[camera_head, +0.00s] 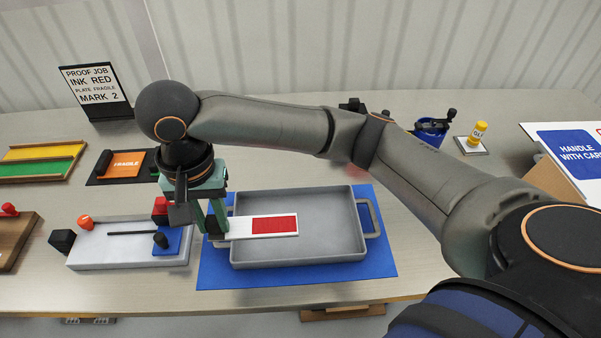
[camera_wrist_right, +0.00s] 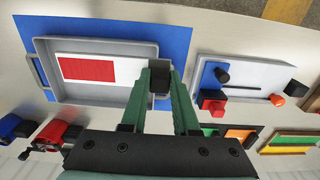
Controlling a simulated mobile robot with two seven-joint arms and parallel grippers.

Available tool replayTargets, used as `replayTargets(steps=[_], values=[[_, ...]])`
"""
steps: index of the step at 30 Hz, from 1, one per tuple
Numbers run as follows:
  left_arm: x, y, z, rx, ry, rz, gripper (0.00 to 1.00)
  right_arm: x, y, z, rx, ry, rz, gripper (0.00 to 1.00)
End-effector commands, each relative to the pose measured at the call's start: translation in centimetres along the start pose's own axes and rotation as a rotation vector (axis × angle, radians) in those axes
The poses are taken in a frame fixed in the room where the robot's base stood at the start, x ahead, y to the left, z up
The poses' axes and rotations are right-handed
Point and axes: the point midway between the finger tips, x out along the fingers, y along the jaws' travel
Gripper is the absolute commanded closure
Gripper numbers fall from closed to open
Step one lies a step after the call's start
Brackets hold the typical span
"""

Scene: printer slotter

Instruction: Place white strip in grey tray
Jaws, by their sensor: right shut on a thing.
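The white strip (camera_head: 236,226) has a red block of colour on its right part in the head view. My right gripper (camera_head: 216,236) is shut on the strip's left end, where there is a dark block. The strip reaches over the left wall of the grey tray (camera_head: 348,250). Its red part is over the tray's inside; I cannot tell whether it touches the floor of the tray. In the right wrist view the strip (camera_wrist_right: 130,72) extends from the gripper (camera_wrist_right: 160,82) over the tray (camera_wrist_right: 100,98). My left gripper is not in view.
The tray sits on a blue mat (camera_head: 300,278). A grey slotted fixture (camera_head: 120,252) with red, orange and black parts stands left of it. A sign (camera_head: 93,87), an orange plate (camera_head: 127,163) and a blue-and-black device (camera_head: 432,132) stand farther back.

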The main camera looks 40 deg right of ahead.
Motion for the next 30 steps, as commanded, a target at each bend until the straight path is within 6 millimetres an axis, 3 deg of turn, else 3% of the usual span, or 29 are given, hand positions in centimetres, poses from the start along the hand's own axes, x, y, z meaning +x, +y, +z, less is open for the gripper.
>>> replayTargets(steps=[11,15,21,26,30], values=[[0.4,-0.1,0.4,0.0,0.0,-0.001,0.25,3.6,4.5,-6.7,0.011,0.0,0.006,1.0],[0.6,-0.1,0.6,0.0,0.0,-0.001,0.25,6.1,6.0,-8.8,0.007,-0.003,0.005,1.0],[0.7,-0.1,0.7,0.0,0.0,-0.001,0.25,8.6,7.0,-10.6,0.003,0.0,0.002,1.0],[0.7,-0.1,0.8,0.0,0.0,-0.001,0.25,9.5,7.4,-11.2,0.004,-0.001,0.002,1.0],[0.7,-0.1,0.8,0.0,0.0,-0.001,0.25,11.5,7.7,-11.5,0.001,-0.002,0.004,1.0]])
